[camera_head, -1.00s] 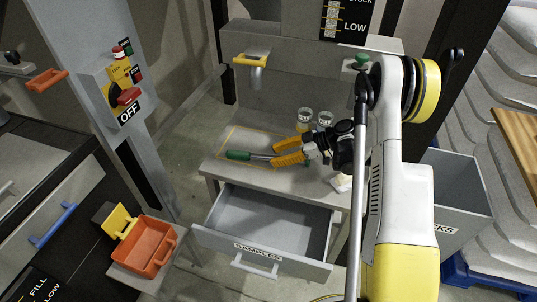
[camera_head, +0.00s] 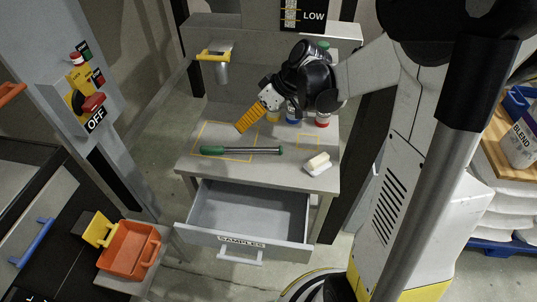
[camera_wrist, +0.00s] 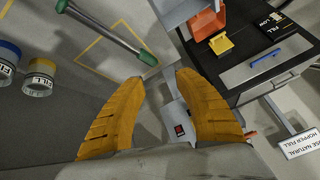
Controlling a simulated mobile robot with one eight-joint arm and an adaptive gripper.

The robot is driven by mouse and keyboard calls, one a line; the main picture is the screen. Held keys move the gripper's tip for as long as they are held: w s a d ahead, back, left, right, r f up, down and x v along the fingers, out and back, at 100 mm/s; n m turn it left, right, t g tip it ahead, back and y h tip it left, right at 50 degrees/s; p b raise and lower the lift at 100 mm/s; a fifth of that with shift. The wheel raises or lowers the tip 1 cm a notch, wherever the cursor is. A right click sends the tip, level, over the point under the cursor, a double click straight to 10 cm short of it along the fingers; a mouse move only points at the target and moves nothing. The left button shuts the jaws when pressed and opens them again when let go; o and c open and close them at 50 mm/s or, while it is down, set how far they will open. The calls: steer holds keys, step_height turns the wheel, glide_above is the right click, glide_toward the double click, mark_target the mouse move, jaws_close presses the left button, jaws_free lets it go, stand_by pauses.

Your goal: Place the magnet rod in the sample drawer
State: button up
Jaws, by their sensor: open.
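The magnet rod (camera_head: 241,150), a grey bar with green ends, lies on the small table's top, partly across a yellow outlined rectangle. In the wrist view the rod (camera_wrist: 108,30) lies at the upper left, beyond the finger tips. The sample drawer (camera_head: 241,216), labelled SAMPLES, is pulled open under the tabletop and looks empty. My gripper (camera_head: 243,127) has yellow ribbed fingers and is above the table, behind the rod and apart from it. In the wrist view my gripper (camera_wrist: 159,78) is open with nothing between its fingers.
Several small jars (camera_head: 292,116) stand at the back near my gripper. An orange bin (camera_head: 129,250) stands at lower left. A yellow-handled scoop (camera_head: 215,60) hangs behind the table.

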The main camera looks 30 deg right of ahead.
steer(key=s+a+r+m+t+h, duration=0.1)
steer(key=s+r+m+h, duration=0.1)
steer(key=s, duration=0.7)
steer(key=s+a+r+m+t+h, duration=0.1)
steer(key=s+a+r+m+h, duration=0.1)
steer(key=s, duration=0.8)
step_height(320, 180, up, 2)
steer(key=shift+r+m+t+h, duration=0.2)
steer(key=shift+m+t+h, duration=0.2)
steer(key=shift+m+h, duration=0.6)
